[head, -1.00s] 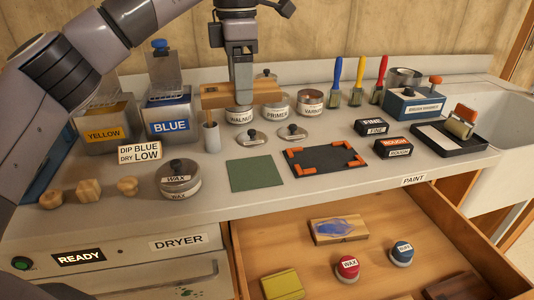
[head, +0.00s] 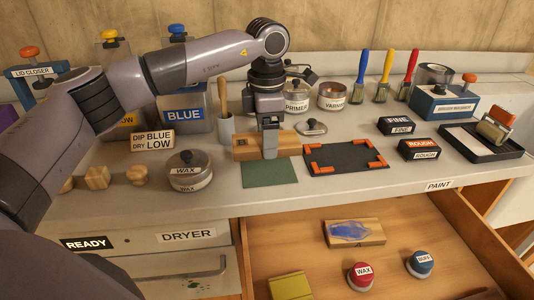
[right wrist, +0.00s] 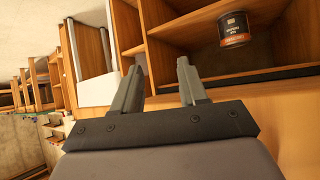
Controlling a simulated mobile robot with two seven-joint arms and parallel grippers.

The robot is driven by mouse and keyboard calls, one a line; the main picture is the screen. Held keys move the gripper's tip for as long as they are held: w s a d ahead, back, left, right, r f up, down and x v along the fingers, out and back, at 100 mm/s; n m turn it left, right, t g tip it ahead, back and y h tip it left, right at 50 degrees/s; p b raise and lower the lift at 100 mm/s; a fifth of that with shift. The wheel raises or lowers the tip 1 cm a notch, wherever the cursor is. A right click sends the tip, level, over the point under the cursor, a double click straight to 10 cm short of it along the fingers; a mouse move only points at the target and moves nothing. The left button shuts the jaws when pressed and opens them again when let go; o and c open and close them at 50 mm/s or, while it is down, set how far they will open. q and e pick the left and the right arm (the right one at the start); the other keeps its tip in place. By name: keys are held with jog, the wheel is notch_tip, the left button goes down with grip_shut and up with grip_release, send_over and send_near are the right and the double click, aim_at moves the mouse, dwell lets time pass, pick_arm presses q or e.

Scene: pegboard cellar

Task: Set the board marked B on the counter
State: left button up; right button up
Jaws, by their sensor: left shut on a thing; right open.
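A light wooden board (head: 245,148) with a small dark mark near its left end is in the head view. My left gripper (head: 270,145) points down and is shut on it. The board is low over the counter (head: 240,200), just behind the green mat (head: 270,173); I cannot tell whether it touches the counter. The mark is too small to read surely. My right gripper (right wrist: 160,85) is open and empty in the right wrist view, in front of wooden shelving.
A black mat with orange corners (head: 345,157) lies right of the green mat. A wax tin (head: 190,172) and wooden knobs (head: 98,177) stand left. The open drawer below holds a blue-smeared board (head: 355,232) and round pads. The counter's front strip is clear.

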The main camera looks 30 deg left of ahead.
aim_at(267, 167)
pick_arm(q)
jog(key=shift+f, duration=2.45)
jog(key=shift+f, duration=0.1)
jog(key=o, duration=1.1)
notch_tip(267, 167, up, 12)
jog(key=shift+r, duration=0.15)
